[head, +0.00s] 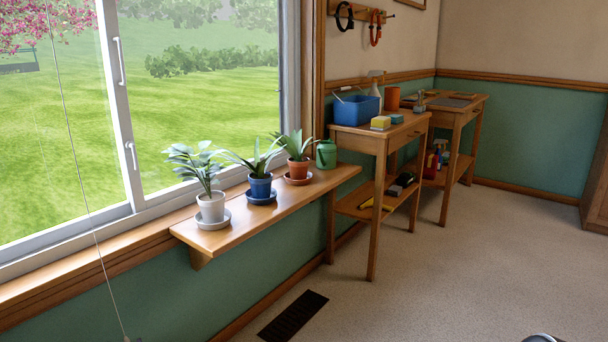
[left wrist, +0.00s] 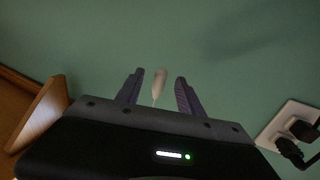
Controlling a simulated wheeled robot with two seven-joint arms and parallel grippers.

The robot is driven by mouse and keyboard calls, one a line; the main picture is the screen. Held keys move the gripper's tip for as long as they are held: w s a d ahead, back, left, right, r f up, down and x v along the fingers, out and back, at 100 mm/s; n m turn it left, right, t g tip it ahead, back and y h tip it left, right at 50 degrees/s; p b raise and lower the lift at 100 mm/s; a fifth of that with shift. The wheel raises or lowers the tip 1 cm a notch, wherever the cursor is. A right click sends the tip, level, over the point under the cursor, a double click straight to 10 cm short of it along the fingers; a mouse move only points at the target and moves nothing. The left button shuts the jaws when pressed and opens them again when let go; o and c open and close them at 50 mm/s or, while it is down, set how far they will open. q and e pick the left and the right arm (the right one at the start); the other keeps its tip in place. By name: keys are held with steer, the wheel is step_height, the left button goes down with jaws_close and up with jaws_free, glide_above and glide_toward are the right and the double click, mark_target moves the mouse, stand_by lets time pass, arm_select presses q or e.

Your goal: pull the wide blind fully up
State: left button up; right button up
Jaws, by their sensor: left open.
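The blind itself does not show; the part of the window in the head view is uncovered. A thin pale cord (head: 72,150) hangs in front of the window at the left and runs down past the sill to the bottom edge. In the left wrist view a small whitish cord pull (left wrist: 159,83) hangs against the green wall. My left gripper (left wrist: 157,77) is open, with its two dark fingers on either side of the pull. Gaps show between the pull and both fingers. Neither gripper is clearly seen in the head view.
A wooden shelf (head: 262,207) under the window holds three potted plants and a green can (head: 326,154). Side tables stand beyond it. In the left wrist view a wooden piece (left wrist: 42,112) is at left and an outlet with black plugs (left wrist: 290,128) at right. Carpet (head: 440,285) is clear.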

arm_select(q)
steer(key=v, duration=0.2)
steer(key=shift+s+d+p, duration=0.25)
steer(key=shift+p, duration=0.05)
steer(key=v, duration=0.7)
steer(key=shift+s+d+b, duration=0.2)
steer(key=shift+s+b, duration=0.1)
steer(key=shift+s, duration=0.05)
stand_by(0.4)
